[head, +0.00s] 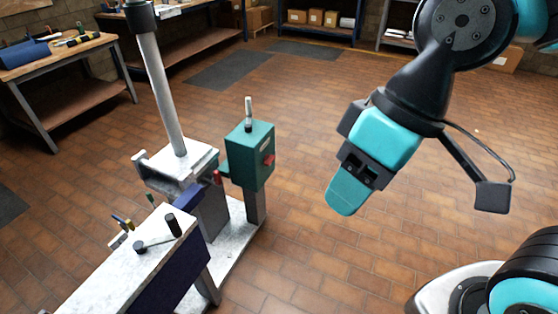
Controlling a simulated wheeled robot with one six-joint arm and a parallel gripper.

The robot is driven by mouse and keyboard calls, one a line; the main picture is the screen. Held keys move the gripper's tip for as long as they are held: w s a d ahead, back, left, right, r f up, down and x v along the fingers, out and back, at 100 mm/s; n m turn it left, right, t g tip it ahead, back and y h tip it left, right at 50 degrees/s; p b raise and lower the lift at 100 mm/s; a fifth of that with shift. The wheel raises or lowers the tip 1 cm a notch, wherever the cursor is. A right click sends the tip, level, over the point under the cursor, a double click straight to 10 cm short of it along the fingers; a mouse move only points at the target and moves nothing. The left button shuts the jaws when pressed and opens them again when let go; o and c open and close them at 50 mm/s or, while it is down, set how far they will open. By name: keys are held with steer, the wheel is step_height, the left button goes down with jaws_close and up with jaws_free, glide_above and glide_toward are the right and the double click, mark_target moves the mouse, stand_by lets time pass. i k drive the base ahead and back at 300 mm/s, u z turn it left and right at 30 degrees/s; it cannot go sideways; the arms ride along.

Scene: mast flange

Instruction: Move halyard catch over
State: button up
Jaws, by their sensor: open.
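I cannot tell for sure which part is the halyard catch. A lever (156,242) with a dark round pivot and an upright black grip (174,225) lies on the pale top of the near bench. My gripper (352,186) hangs over the floor to the right of the box, pointing down and left, apart from everything. It is open and holds nothing; its far finger is largely hidden.
A grey mast (162,95) rises from a white block (178,168) behind the near bench (115,275). A red-tipped part (217,178) sticks out between block and box. A workbench (55,58) with tools stands at the left. The brick floor (310,250) between box and arm is clear.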

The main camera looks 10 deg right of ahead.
mark_target(267, 159)
steer(key=k, duration=0.65)
steer(key=z, duration=0.7)
steer(key=i, duration=1.8)
steer(key=u, duration=0.65)
